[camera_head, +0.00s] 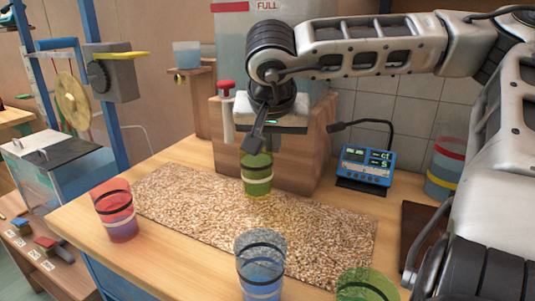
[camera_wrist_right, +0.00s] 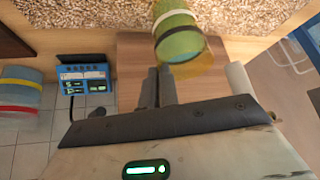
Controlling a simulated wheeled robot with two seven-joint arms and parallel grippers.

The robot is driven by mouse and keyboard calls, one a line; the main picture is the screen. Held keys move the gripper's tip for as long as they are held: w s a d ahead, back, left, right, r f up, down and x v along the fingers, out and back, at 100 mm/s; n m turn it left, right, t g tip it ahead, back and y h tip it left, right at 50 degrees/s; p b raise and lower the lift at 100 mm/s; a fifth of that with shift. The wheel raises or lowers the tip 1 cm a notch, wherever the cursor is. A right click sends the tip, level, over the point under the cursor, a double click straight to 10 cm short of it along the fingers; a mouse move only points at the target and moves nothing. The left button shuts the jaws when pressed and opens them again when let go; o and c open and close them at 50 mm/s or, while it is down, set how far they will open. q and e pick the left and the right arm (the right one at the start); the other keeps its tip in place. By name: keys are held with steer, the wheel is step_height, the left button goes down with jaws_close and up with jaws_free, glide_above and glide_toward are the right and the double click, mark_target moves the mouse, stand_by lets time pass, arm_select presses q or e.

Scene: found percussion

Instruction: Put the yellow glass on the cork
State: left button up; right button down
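The yellow glass (camera_head: 257,174) looks yellow-green, has dark and pale bands, and stands upright at the far edge of the speckled cork mat (camera_head: 210,220). Whether its base touches the cork is hard to tell. My right gripper (camera_head: 252,141) is above it, fingers pointing down at its rim. In the right wrist view the two fingers (camera_wrist_right: 158,72) are close together at the near rim of the yellow glass (camera_wrist_right: 181,45), and seem to pinch its wall. The cork (camera_wrist_right: 100,14) lies beyond. My left gripper is not in view.
A red glass (camera_head: 115,212) stands left of the cork, a blue glass (camera_head: 260,268) and a green glass (camera_head: 366,286) at the front. A wooden block (camera_head: 300,165) is behind the gripper; a blue meter (camera_head: 365,166) and a banded container (camera_head: 446,165) stand right. The cork's middle is clear.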

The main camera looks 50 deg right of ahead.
mark_target(267, 156)
steer(key=shift+w+f, duration=0.3)
steer(key=shift+f, duration=0.6)
steer(key=shift+w+f, duration=0.3)
steer(key=shift+f, duration=0.55)
steer(key=shift+f, duration=0.1)
steer(key=c, duration=1.7)
jaws_free()
